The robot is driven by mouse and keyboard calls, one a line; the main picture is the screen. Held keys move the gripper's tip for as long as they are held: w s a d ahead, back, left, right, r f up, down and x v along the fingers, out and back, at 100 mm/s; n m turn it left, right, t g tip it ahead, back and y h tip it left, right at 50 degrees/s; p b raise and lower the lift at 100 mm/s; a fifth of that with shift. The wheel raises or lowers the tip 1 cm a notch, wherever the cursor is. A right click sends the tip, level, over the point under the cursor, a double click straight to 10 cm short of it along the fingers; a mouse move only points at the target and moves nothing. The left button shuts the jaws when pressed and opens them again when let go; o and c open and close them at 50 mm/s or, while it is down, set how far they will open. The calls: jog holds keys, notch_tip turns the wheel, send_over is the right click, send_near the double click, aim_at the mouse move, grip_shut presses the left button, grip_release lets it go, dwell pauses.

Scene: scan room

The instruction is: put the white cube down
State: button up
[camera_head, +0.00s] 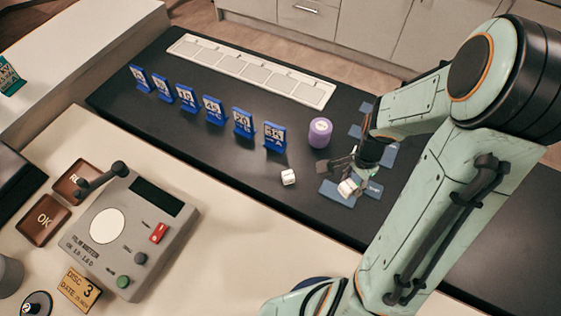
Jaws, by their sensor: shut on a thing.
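My gripper (346,177) points down over the right part of the black table and is shut on a white cube (347,188). The held cube is just above or on the blue mats (338,197); I cannot tell whether it touches them. The fingers hide part of it. A second white cube (288,177) with dark marks rests on the black surface to the left of my gripper, apart from it.
A purple cylinder (320,132) stands just behind my gripper. A row of several blue number stands (242,122) runs to the left, before a long white tray (250,70). A grey device (130,235) sits on the pale counter at front left. Black surface (225,160) is clear.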

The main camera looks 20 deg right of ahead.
jog(key=w+a+r+n, duration=0.1)
jog(key=w+a+n, duration=0.2)
jog(key=a, duration=0.5)
jog(key=w+a+r+n, duration=0.1)
jog(key=w+a+n, duration=0.2)
jog(key=a, duration=0.5)
send_over(258, 161)
jog(key=s, duration=0.1)
notch_tip(258, 161, down, 9)
jog(key=shift+s, duration=0.15)
jog(key=shift+w+f, duration=0.55)
jog(key=shift+f, duration=1.65)
jog(key=shift+f, duration=0.1)
jog(key=o, duration=0.9)
jog(key=shift+o, duration=0.2)
